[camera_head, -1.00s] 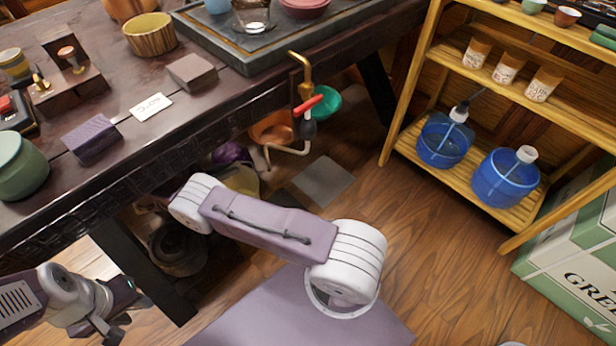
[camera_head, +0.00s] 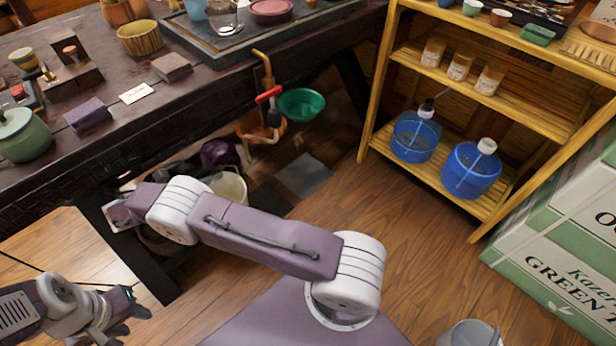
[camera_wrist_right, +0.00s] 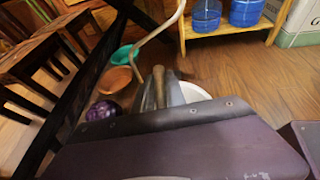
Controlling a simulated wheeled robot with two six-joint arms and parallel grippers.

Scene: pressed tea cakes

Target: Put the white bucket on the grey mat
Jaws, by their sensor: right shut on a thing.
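A pale white bucket (camera_head: 229,188) stands under the dark table, partly hidden behind my right arm. The grey mat (camera_head: 303,176) lies flat on the floor to its right and looks bare. In the right wrist view my right gripper (camera_wrist_right: 163,82) is shut at the white bucket's rim (camera_wrist_right: 196,91); most of the bucket is hidden there by the gripper. In the head view my right gripper is hidden beyond the arm. My left gripper (camera_head: 122,325) is at the lower left, empty, its dark fingers apart.
A purple pot (camera_head: 220,153), an orange basin (camera_head: 254,127) and a green basin (camera_head: 302,104) sit near the bucket, below a tap (camera_head: 266,80). A wooden shelf (camera_head: 485,211) holds blue water jugs. Another greyish bucket (camera_head: 468,336) is at the bottom right. Floor right of the mat is clear.

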